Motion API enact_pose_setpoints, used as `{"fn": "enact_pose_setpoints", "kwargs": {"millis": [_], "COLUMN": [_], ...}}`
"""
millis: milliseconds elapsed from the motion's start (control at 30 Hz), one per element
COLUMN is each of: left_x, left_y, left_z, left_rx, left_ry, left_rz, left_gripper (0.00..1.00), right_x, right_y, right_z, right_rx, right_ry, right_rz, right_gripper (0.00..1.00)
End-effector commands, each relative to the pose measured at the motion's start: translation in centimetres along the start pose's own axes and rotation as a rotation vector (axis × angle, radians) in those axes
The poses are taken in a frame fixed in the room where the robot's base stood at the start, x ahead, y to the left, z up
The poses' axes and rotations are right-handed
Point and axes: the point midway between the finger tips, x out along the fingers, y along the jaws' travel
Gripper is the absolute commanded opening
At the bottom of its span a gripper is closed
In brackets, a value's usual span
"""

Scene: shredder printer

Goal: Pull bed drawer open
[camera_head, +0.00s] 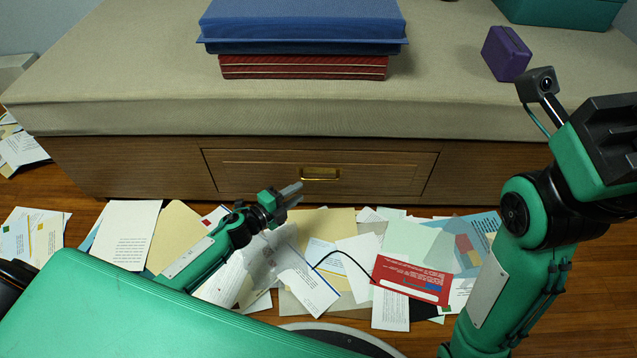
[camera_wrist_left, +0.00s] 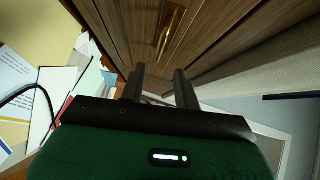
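The bed drawer (camera_head: 250,172) is a wooden front panel set in the bed base, with a small brass handle (camera_head: 320,173) at its middle. It looks shut, flush with the base. My left gripper (camera_head: 291,190) is just in front of the drawer, a little left of and below the handle. In the left wrist view, its two fingers (camera_wrist_left: 160,77) are apart with nothing between them. The brass handle (camera_wrist_left: 170,30) lies beyond the fingertips, not touched. My right gripper (camera_head: 608,135) is at the right edge, partly cut off, far from the drawer; its finger state is unclear.
The bed top (camera_head: 130,60) overhangs the drawer. It bears a stack of blue and red boxes (camera_head: 300,40), a purple box (camera_head: 505,53) and a teal bin (camera_head: 565,12). Papers (camera_head: 128,232) and a red card (camera_head: 412,280) litter the wooden floor before the drawer.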

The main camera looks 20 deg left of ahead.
Motion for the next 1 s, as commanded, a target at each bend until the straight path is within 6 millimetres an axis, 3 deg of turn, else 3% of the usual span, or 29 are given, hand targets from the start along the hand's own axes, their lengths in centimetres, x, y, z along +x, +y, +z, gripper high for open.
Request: {"fn": "enact_pose_setpoints", "kwargs": {"millis": [300,500,700,1000], "left_x": [5.8,8.3,9.4,9.5], "left_y": [0.3,0.2,0.1,0.1], "left_z": [0.1,0.1,0.0,0.0], "left_rx": [0.001,0.001,-0.001,-0.001], "left_ry": [0.0,-0.001,0.0,0.0], "left_rz": [-0.001,0.0,0.0,0.001], "left_gripper": [0.32,0.32,0.32,0.3], "right_x": [0.2,0.4,0.3,0.5], "right_y": [0.1,0.1,0.1,0.2], "right_z": [-0.7,-1.1,-1.1,-1.2], "right_rx": [0.009,0.013,0.011,0.014], "right_ry": [0.035,0.049,0.05,0.055], "right_rz": [0.015,0.019,0.018,0.03], "right_gripper": [0.36,0.36,0.36,0.36]}}
